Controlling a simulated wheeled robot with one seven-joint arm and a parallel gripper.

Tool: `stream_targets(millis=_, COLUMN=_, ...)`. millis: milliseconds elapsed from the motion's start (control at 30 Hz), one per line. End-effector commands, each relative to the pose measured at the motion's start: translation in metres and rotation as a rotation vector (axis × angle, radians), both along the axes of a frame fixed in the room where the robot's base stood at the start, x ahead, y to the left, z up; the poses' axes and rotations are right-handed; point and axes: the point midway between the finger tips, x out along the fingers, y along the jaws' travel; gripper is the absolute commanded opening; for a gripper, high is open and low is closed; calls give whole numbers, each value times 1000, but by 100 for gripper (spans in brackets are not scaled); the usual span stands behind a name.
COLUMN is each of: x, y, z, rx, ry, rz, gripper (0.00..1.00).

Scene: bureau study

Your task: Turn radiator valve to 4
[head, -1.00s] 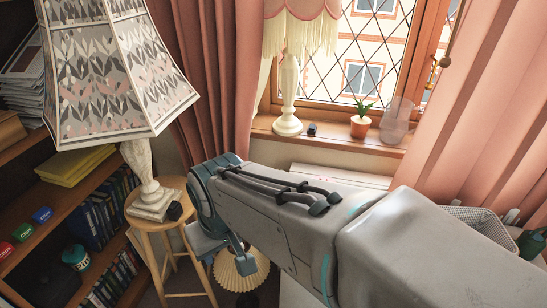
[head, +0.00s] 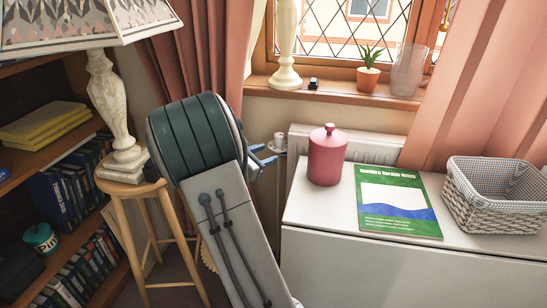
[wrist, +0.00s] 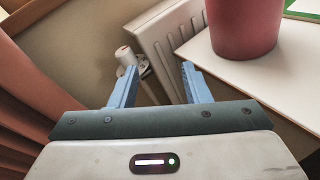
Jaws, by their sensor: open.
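The radiator valve (head: 279,140) is a small white knob at the left end of the white radiator (head: 374,147). In the wrist view the valve (wrist: 125,55) shows its round end with a reddish mark, just beyond the left fingertip. The radiator (wrist: 176,35) is right of it there.
A white cabinet (head: 299,213) stands close to the right, with a pink lidded jar (head: 327,158) near its left corner. A green booklet (head: 398,222) and wicker basket (head: 490,215) lie on it. A wooden stool (head: 133,190) bearing a lamp is left. Curtains hang beside the window.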

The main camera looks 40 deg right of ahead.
Motion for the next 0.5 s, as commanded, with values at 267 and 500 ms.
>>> stream_targets(millis=267, x=58, y=-6, z=-50, rx=-249, ry=200, rz=183, gripper=43)
stream_targets(millis=500, x=70, y=-26, z=-51, rx=-272, ry=216, rz=198, gripper=43)
